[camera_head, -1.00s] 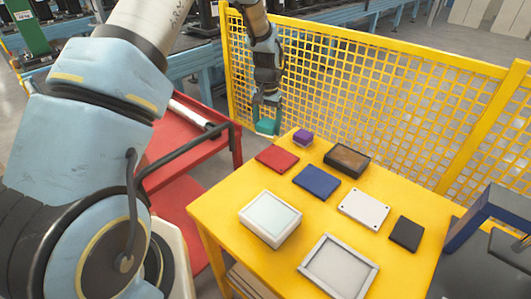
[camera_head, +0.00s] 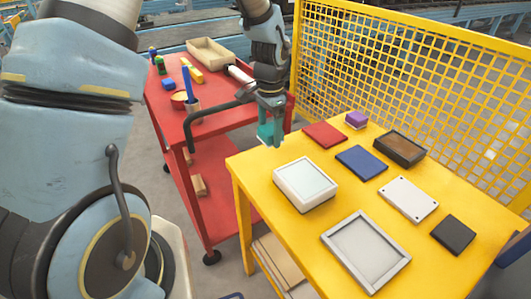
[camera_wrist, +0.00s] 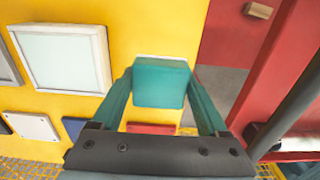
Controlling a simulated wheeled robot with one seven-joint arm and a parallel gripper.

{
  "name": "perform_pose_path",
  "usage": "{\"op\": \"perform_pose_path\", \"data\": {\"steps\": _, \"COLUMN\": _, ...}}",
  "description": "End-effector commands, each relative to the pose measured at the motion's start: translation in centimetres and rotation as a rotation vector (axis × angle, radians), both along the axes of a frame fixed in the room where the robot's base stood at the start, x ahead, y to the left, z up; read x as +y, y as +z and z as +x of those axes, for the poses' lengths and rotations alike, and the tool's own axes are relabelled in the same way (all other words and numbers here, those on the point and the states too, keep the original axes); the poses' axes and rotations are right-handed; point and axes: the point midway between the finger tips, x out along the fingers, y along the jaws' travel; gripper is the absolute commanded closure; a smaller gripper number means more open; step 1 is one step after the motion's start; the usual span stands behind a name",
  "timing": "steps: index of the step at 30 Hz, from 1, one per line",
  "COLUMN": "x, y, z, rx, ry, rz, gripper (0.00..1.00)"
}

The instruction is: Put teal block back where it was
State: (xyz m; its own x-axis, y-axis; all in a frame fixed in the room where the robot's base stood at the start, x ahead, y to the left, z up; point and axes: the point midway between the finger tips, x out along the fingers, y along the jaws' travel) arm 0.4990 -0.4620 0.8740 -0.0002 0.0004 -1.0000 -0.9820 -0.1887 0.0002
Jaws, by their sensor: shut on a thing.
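The teal block (camera_head: 266,133) is held in my gripper (camera_head: 270,138), raised near the left edge of the yellow table (camera_head: 258,176), beside the red cart. In the wrist view the teal block (camera_wrist: 161,82) sits between the two teal fingers of my gripper (camera_wrist: 160,90), which are shut on it. A pale surface shows just behind the block's edge there; I cannot tell what it is. The table's far left part beneath the gripper is partly hidden by it.
On the table lie a red plate (camera_head: 325,135), a purple block (camera_head: 356,120), a blue plate (camera_head: 361,162), a brown-topped box (camera_head: 399,149) and a white box (camera_head: 305,184). A red cart (camera_head: 220,118) with a handle stands left. A yellow mesh fence (camera_head: 400,70) runs behind.

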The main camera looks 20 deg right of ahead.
Motion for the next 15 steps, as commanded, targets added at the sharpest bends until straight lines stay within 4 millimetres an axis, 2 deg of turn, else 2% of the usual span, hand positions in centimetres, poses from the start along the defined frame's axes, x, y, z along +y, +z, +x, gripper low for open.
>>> {"op": "perform_pose_path", "data": {"steps": 15, "x": 0.0, "y": -5.9, "z": -0.1, "rx": 0.001, "ry": 0.001, "rz": 0.001, "gripper": 0.83}}
